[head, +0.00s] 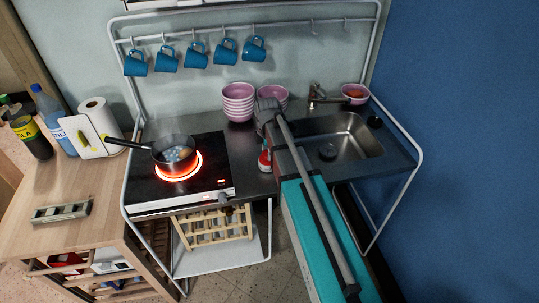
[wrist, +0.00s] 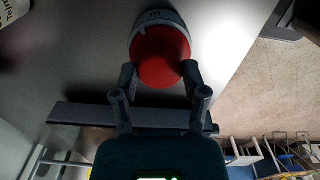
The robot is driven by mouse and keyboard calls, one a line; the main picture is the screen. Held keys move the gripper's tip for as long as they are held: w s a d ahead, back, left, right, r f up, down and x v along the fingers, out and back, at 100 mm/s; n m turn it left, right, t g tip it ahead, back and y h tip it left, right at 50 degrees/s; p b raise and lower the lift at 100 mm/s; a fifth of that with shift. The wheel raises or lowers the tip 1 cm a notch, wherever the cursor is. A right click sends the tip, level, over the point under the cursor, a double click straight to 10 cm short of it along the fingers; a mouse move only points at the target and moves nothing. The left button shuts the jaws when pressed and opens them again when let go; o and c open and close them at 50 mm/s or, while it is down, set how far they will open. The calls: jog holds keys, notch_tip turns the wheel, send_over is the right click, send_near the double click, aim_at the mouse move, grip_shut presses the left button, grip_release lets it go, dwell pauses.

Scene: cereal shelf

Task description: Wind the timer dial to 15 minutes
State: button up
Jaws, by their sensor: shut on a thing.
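The timer has a red domed dial (wrist: 160,55) and a white ring with dark marks (wrist: 158,17) on the side away from my gripper. The marks are too small and dark for me to read the setting. My gripper (wrist: 160,77) is shut on the dial, with one finger at its left side and one at its right. In the head view, the red and white timer (head: 265,161) stands on the steel counter beside the cooktop, partly covered by my arm. My fingers cannot be made out clearly there.
A pan (head: 174,154) with food sits on a glowing burner left of the timer. Stacked pink bowls (head: 238,102) stand behind it. The sink (head: 345,140) is to the right. Blue mugs (head: 195,56) hang from the rail above. A wooden rack (head: 215,230) is below the counter.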

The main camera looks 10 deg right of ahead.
dwell(0.3)
jog(key=shift+n, duration=1.7)
jog(key=shift+n, duration=0.8)
jog(key=o, duration=0.8)
jog(key=shift+w, duration=0.1)
jog(key=shift+r, duration=0.1)
notch_tip(320, 180, up, 7)
jog(key=p, duration=0.7)
